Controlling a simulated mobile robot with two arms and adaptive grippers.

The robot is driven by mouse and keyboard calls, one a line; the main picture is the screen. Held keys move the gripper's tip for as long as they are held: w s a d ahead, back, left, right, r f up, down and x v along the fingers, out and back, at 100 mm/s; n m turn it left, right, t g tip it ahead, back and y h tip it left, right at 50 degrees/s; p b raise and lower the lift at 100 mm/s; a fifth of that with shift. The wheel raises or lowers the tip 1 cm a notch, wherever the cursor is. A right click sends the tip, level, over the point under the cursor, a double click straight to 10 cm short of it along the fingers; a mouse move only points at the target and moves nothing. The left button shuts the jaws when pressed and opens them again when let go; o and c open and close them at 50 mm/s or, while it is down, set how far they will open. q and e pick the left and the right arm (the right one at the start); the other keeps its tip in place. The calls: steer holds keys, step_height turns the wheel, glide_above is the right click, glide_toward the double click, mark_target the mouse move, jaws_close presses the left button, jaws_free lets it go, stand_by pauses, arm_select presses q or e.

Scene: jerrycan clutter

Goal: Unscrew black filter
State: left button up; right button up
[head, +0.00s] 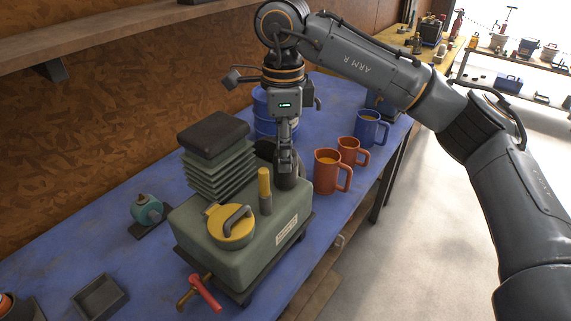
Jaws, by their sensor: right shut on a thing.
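The black filter (286,178) is a dark upright cylinder on top of a green tank (262,256), near its far right end. My right gripper (285,152) points down from above, and its fingers are shut on the top of the filter. The fingers partly cover the filter. It still sits on the tank, and I cannot tell whether its thread is loose. Beside it on the tank are a yellow post (265,188), a yellow cap with a dark handle (231,228) and a dark-topped bellows (214,140). My left gripper is not in view.
The blue table (155,262) runs along a brown wall. Orange mugs (326,172) and a blue mug (367,130) stand right of the tank; a blue drum (262,112) stands behind. A red-handled tap (205,291) juts from the front. A teal device (147,210) and grey tray (100,297) lie left.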

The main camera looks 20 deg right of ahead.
steer(key=shift+n, duration=0.7)
steer(key=shift+s+n, duration=0.1)
steer(key=shift+n, duration=0.6)
steer(key=o, duration=0.9)
steer(key=shift+c, duration=0.2)
steer(key=shift+r, duration=0.1)
steer(key=shift+r+p, duration=1.2)
steer(key=shift+r, duration=0.25)
